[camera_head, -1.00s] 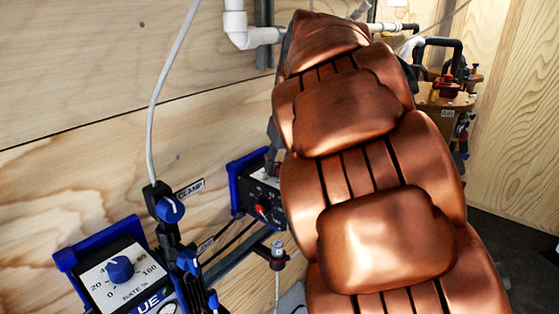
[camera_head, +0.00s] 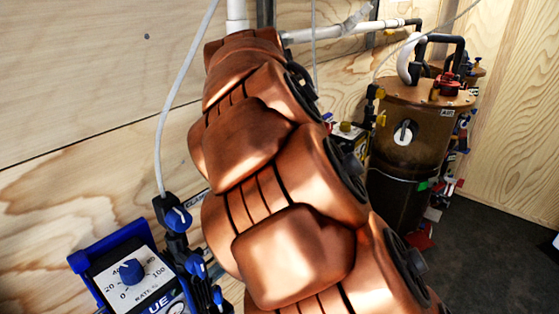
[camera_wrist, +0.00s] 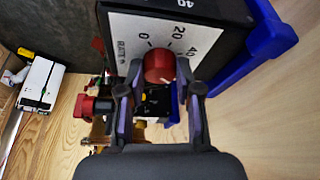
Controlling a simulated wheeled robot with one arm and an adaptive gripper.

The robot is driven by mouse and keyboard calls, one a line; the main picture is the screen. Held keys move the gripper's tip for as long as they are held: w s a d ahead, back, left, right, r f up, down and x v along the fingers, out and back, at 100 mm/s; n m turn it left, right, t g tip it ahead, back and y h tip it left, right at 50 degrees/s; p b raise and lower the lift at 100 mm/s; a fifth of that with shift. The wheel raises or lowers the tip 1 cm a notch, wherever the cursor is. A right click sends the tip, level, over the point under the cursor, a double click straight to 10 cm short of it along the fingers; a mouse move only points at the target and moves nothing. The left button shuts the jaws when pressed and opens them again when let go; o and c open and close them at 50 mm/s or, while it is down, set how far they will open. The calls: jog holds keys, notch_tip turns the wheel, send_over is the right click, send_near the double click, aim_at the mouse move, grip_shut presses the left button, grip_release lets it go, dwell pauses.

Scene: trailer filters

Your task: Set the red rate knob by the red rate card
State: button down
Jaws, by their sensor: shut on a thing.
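The red rate knob (camera_wrist: 160,66) sits on a white dial plate (camera_wrist: 125,27) marked 0, 20 and 40 in the wrist view. My gripper (camera_wrist: 160,76) has one finger on each side of this knob and is shut on it. A small pale mark shows at the knob's lower right edge; the reading it gives is unclear. In the head view my copper arm hides the red knob and gripper.
In the head view, a blue-framed rate panel (camera_head: 110,287) with a blue knob (camera_head: 131,270) stands at lower left. A blue clamp valve (camera_head: 178,219) is beside it. A brown tank (camera_head: 420,160) stands at right.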

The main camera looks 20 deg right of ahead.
jog(key=m+g+h+p, duration=0.1)
jog(key=m, duration=0.3)
jog(key=shift+w, duration=0.1)
jog(key=shift+m+g+p, duration=0.4)
jog(key=shift+m+g, duration=0.2)
jog(key=shift+m, duration=0.4)
jog(key=c, duration=0.8)
grip_release()
jog(key=shift+v, duration=3.3)
jog(key=shift+a+r, duration=0.2)
jog(key=shift+r, duration=0.15)
